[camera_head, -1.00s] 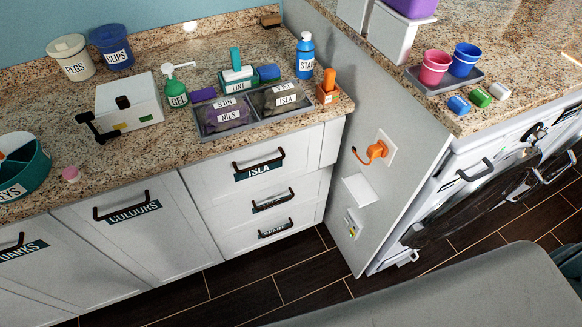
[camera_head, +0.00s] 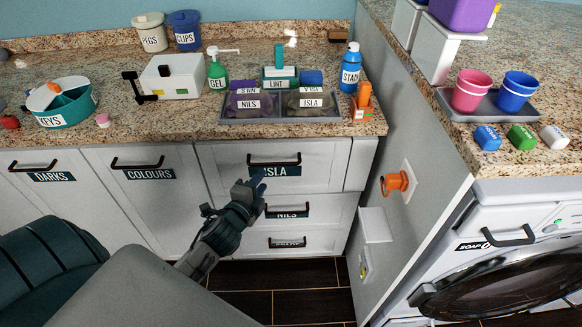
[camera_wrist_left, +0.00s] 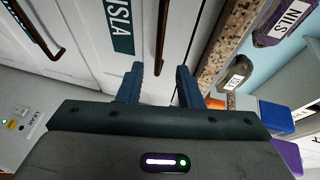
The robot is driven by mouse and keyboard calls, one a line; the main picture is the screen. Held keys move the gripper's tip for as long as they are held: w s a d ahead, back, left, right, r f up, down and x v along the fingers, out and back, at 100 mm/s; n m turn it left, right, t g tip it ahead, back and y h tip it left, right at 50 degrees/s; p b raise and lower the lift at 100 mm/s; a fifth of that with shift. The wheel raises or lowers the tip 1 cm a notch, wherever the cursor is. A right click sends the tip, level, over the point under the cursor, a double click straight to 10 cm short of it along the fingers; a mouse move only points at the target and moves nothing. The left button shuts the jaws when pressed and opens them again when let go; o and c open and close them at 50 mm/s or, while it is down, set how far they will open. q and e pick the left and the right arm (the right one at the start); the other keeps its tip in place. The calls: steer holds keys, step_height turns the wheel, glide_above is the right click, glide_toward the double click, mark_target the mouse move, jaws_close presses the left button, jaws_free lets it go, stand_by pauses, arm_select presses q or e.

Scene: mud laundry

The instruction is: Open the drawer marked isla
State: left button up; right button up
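The drawer marked ISLA (camera_head: 325,170) is the top drawer of the stack and looks shut. Its dark bar handle (camera_head: 285,161) sits just above the ISLA label (camera_head: 280,171). My left gripper (camera_head: 259,180) is in front of the drawer's lower left part and hides part of the label. In the left wrist view, the ISLA label (camera_wrist_left: 119,25) and the handle (camera_wrist_left: 162,38) are close. My left gripper (camera_wrist_left: 159,76) is open, and the handle's near end appears between its fingertips; I cannot tell whether they reach around it. My right gripper is not in view.
The NILS drawer (camera_head: 325,212) lies below, with another drawer under it. The DARKS (camera_head: 50,195) and COLOURS (camera_head: 150,200) fronts are left. A grey tray (camera_head: 280,120) stands on the counter above. An orange plug (camera_head: 394,183) juts from the side panel at right.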

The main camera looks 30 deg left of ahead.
mark_target(274, 164)
arm_select(q)
steer(key=p+x, duration=0.1)
steer(key=x, duration=0.3)
steer(key=shift+w+a+r, duration=0.1)
steer(key=shift+w+a, duration=0.05)
steer(key=shift+w, duration=0.25)
steer(key=x, duration=0.4)
steer(key=shift+w+a+f, duration=0.1)
steer(key=shift+w+f, duration=0.2)
steer(key=shift+w, duration=0.25)
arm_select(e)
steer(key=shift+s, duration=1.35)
arm_select(q)
jaws_close()
